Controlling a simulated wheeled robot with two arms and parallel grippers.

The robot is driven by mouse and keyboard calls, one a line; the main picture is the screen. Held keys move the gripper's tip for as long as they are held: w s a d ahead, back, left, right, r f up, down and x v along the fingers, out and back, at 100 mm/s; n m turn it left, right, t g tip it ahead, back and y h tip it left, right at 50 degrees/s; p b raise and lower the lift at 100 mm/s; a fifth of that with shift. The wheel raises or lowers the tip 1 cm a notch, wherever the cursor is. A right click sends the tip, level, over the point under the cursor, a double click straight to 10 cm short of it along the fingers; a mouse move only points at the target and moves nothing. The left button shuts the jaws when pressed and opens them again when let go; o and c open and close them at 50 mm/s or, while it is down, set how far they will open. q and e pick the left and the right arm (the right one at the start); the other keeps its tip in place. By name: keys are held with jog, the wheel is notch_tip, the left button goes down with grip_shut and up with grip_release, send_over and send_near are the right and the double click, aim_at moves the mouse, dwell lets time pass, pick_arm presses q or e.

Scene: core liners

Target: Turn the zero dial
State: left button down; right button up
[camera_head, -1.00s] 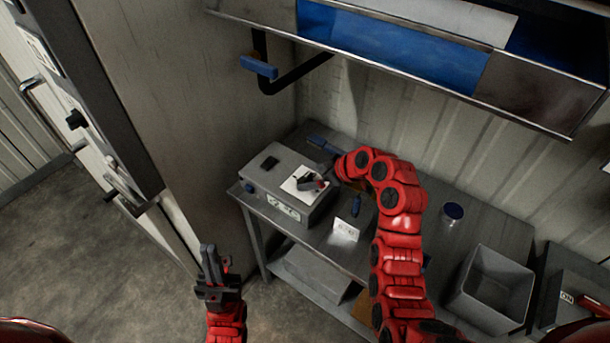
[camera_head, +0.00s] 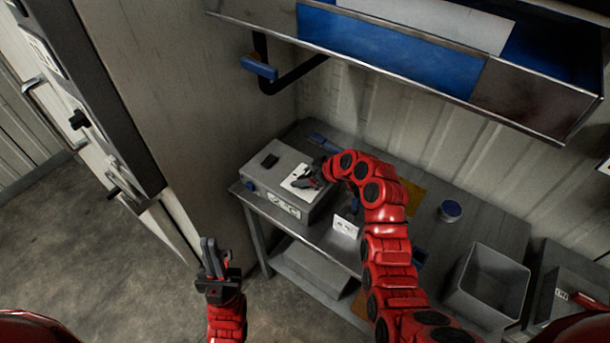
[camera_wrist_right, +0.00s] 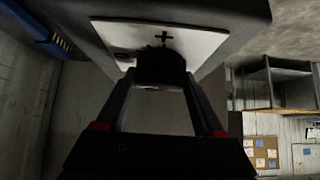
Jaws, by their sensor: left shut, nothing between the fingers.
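The zero dial is a dark round knob on a white plate (camera_head: 299,180) on top of a grey box (camera_head: 268,190); in the right wrist view the knob (camera_wrist_right: 161,68) stands below a black plus mark. My right gripper (camera_head: 310,179) is at the plate; its fingers lie on both sides of the knob and appear to touch it. The gripper hides most of the knob in the head view. My left gripper (camera_head: 212,258) is shut and empty, in front of the bench and away from the box.
The box stands on a metal bench (camera_head: 470,235). A shelf (camera_head: 380,65) overhangs the back. A cabinet (camera_head: 100,100) is at left.

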jog(key=c, duration=0.6)
jog(key=shift+m+t, duration=0.3)
jog(key=shift+m, duration=0.1)
jog(key=m+t+h, duration=0.2)
jog(key=m, duration=0.1)
jog(key=shift+s+a+m+h, duration=0.1)
jog(key=shift+m+h, duration=0.2)
jog(key=shift+m, duration=0.1)
jog(key=shift+m+t+h+b, duration=0.3)
jog(key=shift+m+h+b, duration=0.25)
jog(key=shift+m, duration=0.35)
jog(key=shift+f+m+h+b, duration=0.1)
jog(key=shift+m+h+b, duration=0.5)
jog(key=shift+m+h, duration=0.25)
jog(key=shift+m+t+h+b, duration=0.3)
jog(key=shift+m+h+b, duration=0.1)
jog(key=shift+m+b, duration=0.4)
jog(key=shift+m+h+b, duration=1)
jog(key=shift+m+b, duration=0.15)
jog(key=shift+b, duration=0.35)
